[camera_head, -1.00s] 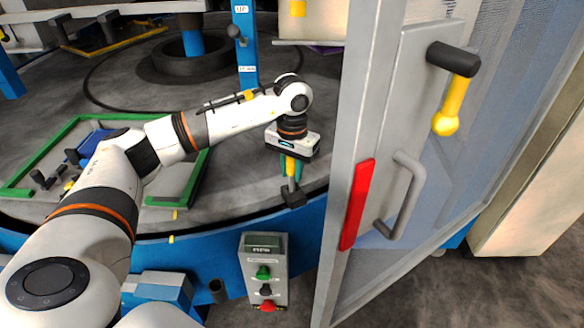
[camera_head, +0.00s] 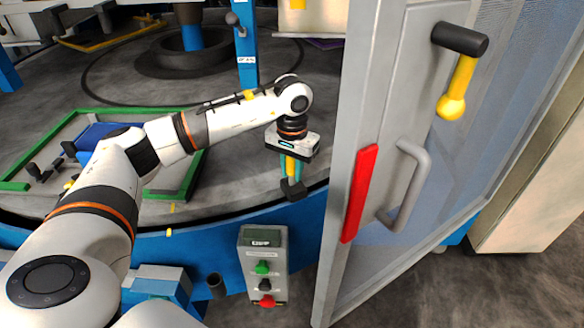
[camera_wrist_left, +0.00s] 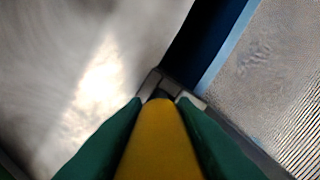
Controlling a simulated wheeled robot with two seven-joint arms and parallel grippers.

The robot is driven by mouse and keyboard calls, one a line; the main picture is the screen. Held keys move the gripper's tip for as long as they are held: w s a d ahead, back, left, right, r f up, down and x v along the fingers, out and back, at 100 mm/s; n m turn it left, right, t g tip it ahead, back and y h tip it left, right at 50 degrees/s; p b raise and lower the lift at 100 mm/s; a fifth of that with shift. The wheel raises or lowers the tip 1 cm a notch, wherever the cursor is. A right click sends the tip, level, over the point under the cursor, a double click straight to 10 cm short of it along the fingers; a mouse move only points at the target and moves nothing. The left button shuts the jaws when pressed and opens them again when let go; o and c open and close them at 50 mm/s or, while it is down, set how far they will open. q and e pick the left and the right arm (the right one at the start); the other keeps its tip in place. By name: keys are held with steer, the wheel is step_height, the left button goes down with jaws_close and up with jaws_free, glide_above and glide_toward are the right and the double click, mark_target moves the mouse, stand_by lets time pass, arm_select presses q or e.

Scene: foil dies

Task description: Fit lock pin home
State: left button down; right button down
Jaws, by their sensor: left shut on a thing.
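My left gripper (camera_head: 291,172) points down at the rim of the round platform, in front of the cage door. Its green fingers are shut on the yellow lock pin (camera_head: 289,166). In the left wrist view the yellow grip of the pin (camera_wrist_left: 160,145) sits between the two green fingers (camera_wrist_left: 162,125). The pin stands roughly upright over a small dark block (camera_head: 293,190) at the rim, with little or no gap between them. A grey bracket (camera_wrist_left: 152,84) shows just past the pin's end. The pin's lower end is hidden. My right gripper is out of view.
A grey mesh door (camera_head: 395,150) with a red strip (camera_head: 360,192) and a yellow-knobbed handle (camera_head: 457,88) stands close right of the gripper. A button box (camera_head: 250,284) stands below. A green frame (camera_head: 170,193) lies on the platform at left.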

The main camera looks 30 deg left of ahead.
arm_select(q)
steer(key=shift+f+b, duration=0.5)
steer(key=shift+f, duration=0.2)
steer(key=c, duration=1.1)
jaws_free()
steer(key=shift+r, duration=0.45)
step_height(320, 180, up, 11)
steer(key=shift+r+b, duration=0.1)
steer(key=shift+b, duration=1.05)
